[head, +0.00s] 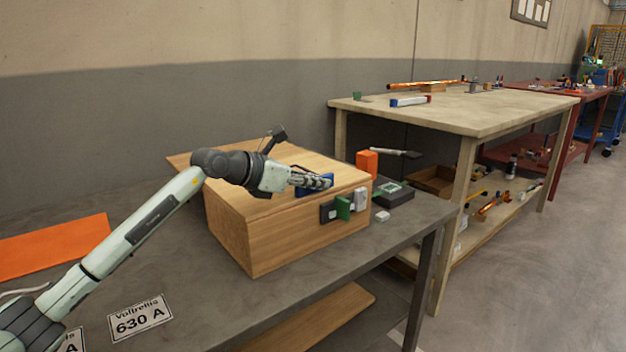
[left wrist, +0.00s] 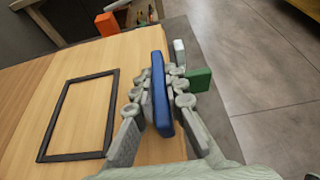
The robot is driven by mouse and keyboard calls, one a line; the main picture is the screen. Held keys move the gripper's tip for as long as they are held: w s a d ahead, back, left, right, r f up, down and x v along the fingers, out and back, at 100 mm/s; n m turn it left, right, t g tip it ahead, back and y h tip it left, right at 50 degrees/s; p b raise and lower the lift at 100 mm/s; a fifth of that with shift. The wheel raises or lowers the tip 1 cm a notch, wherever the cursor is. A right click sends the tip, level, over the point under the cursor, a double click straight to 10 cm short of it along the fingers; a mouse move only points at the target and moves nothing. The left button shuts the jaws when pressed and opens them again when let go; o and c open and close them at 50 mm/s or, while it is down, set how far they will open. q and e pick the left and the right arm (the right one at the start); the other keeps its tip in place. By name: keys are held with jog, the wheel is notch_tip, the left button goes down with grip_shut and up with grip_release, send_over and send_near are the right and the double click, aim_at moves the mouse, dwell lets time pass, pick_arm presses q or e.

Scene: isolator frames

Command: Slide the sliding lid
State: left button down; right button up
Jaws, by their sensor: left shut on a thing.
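A light wooden box (head: 300,238) stands on the grey table, with a flat wooden lid (head: 300,158) on top. The lid's left back corner juts out past the box. An upright blue bar (head: 325,186) sits at the lid's front right part. My left gripper (head: 312,181) reaches over the lid and is shut on the blue bar. In the left wrist view the bar (left wrist: 160,95) stands between the fingers. A thin dark rectangular frame (left wrist: 112,112) lies on the wood beside them. Whether the bar is fixed to the lid is hidden. My right gripper is not in view.
Black, green and white pieces (head: 343,207) are on the box's right face. An orange block (head: 367,163) and a dark device (head: 393,193) stand close by on the right. An orange sheet (head: 50,248) lies at left.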

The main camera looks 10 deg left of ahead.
pick_arm(q)
jog(key=shift+s+d, duration=0.2)
jog(key=shift+d, duration=0.15)
jog(key=shift+d+f, duration=0.1)
jog(key=c, duration=1.6)
grip_release()
jog(key=shift+s, duration=0.1)
jog(key=shift+o, duration=0.2)
jog(key=shift+a, duration=0.2)
notch_tip(320, 180, up, 5)
send_over(273, 209)
jog(key=shift+f, duration=0.15)
